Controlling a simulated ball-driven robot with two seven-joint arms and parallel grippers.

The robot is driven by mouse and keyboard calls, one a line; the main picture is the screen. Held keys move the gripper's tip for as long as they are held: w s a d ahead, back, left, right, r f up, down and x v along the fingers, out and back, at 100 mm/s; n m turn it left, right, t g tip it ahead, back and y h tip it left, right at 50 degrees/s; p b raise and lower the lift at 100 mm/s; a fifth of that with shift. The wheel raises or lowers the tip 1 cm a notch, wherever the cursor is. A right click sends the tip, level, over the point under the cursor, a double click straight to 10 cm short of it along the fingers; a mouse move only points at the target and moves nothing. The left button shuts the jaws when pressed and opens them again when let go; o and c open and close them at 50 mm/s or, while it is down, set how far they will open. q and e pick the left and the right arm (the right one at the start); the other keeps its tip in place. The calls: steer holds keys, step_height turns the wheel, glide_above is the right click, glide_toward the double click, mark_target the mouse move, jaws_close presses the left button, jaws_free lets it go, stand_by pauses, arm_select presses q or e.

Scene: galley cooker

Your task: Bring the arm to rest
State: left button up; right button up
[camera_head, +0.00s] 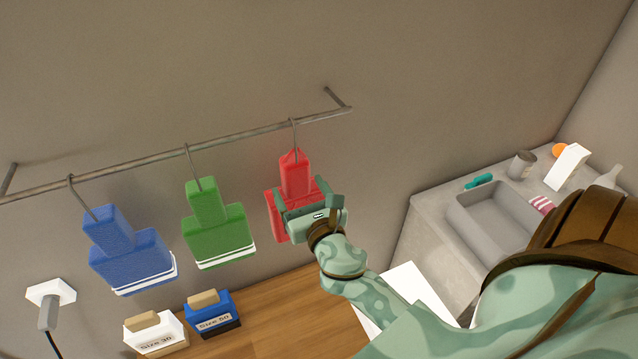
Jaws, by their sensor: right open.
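My right gripper (308,202) is open, in front of the red hanging brush-shaped tool (294,172). Its fingers spread across the red tool's lower part and hide some of it; I cannot tell whether they touch it. The red tool hangs upright by a hook from the wall rail (240,133). My right arm (400,318) reaches in from the lower right. My left gripper is not in view.
A green tool (217,232) and a blue tool (130,255) hang left of the red one. Boxes (155,333) (213,314) stand on the wooden surface (265,310) below. A counter with a sink (490,228) and small items is at right, near my arm.

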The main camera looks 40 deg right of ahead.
steer(key=b+v, duration=0.3)
steer(key=v, duration=0.9)
steer(key=shift+s, duration=0.1)
